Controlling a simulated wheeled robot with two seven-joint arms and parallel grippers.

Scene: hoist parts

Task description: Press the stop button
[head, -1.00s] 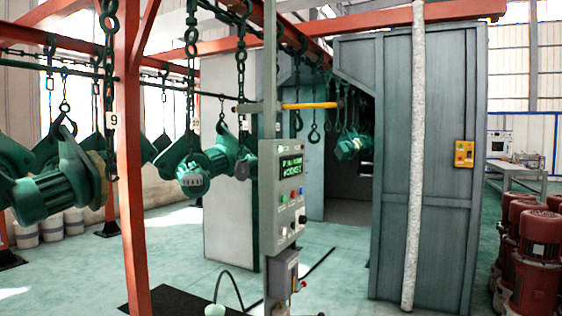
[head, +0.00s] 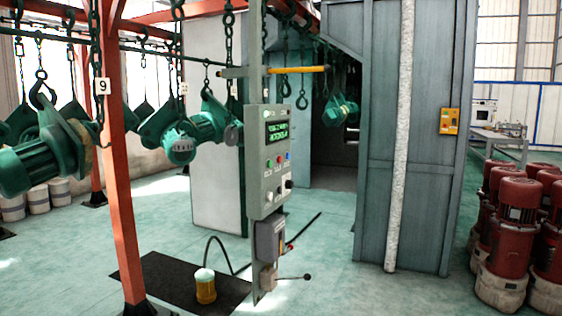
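A grey control box (head: 268,160) stands on a post in the middle of the head view. It has a lit green text display (head: 277,131) at its top. Below the display are small coloured buttons, among them a green one (head: 270,163) and a red one (head: 279,159). A black knob (head: 288,184) sits lower on the box. Which button is the stop button cannot be read at this size. Neither of my grippers is in view.
Green hoist parts (head: 45,155) hang on chains from an overhead rail at the left. A red post (head: 116,170) stands left of the box. Red motors (head: 514,215) crowd the right. A yellow-and-white object (head: 205,287) sits on a black mat (head: 160,270). Open floor lies right of the box.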

